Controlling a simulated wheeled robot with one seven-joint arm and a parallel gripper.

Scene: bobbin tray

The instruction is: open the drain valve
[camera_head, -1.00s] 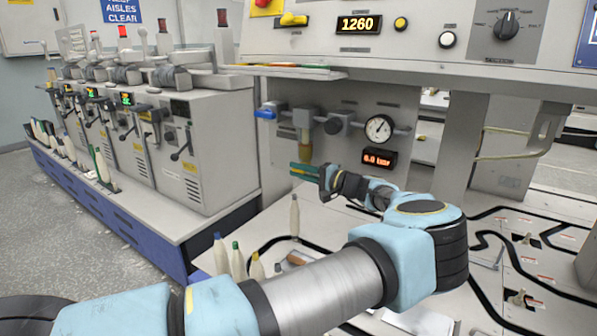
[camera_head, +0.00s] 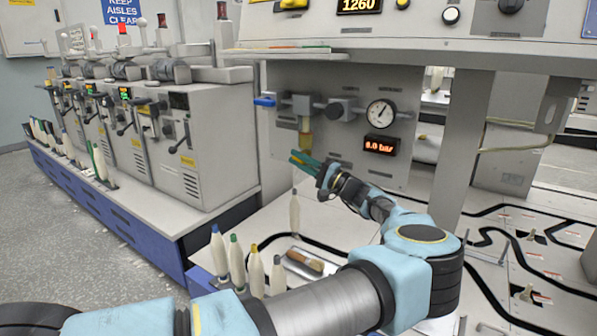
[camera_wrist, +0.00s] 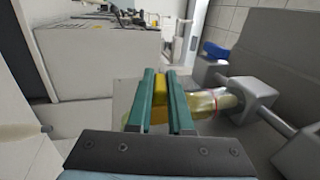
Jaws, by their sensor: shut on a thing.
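The pressure unit's filter bowl (camera_head: 305,138) hangs under a grey block on the pipe; in the wrist view it is a translucent yellowish bowl (camera_wrist: 212,103) with a red ring. A small yellow piece, seemingly the drain valve (camera_wrist: 160,88), lies at the bowl's lower end. My gripper (camera_head: 300,160) is just below the bowl. In the wrist view its teal fingers (camera_wrist: 160,76) are shut on the yellow piece, one on each side. The fingers hide part of it, so how far it is turned cannot be told.
A blue lever (camera_head: 265,101) is left of the block, and a gauge (camera_head: 380,113) and red pressure display (camera_head: 381,145) are at the right. The overhanging panel shelf (camera_head: 400,58) is above.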

